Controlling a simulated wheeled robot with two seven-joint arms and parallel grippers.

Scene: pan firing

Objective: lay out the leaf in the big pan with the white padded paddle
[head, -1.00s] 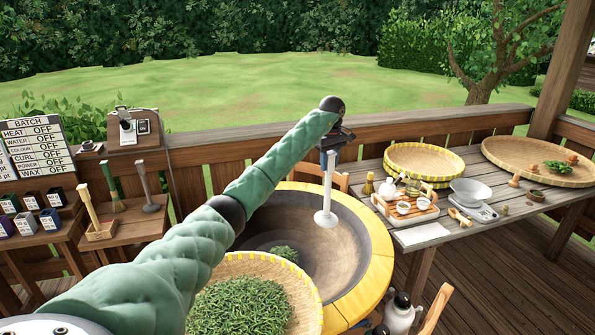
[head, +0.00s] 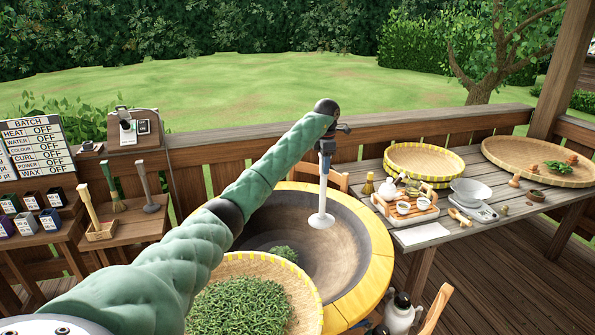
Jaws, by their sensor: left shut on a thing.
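The big pan (head: 345,262) is a wide dark bowl set in a yellow-topped wooden ring. A small heap of green leaf (head: 283,253) lies in it towards the left, partly behind the basket rim. My left gripper (head: 326,146) is above the pan's far side, shut on the white padded paddle (head: 321,220). The paddle hangs upright with its round white pad low, over the right half of the pan, to the right of the leaf. I cannot tell whether the pad touches the pan. My right gripper is not in view.
A yellow-rimmed basket of leaf (head: 240,305) stands in front of the pan's near left. A side table (head: 452,215) at the right holds a tea set, scale and flat baskets. A small stand (head: 130,225) at the left holds brushes. A wooden railing (head: 440,130) runs behind.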

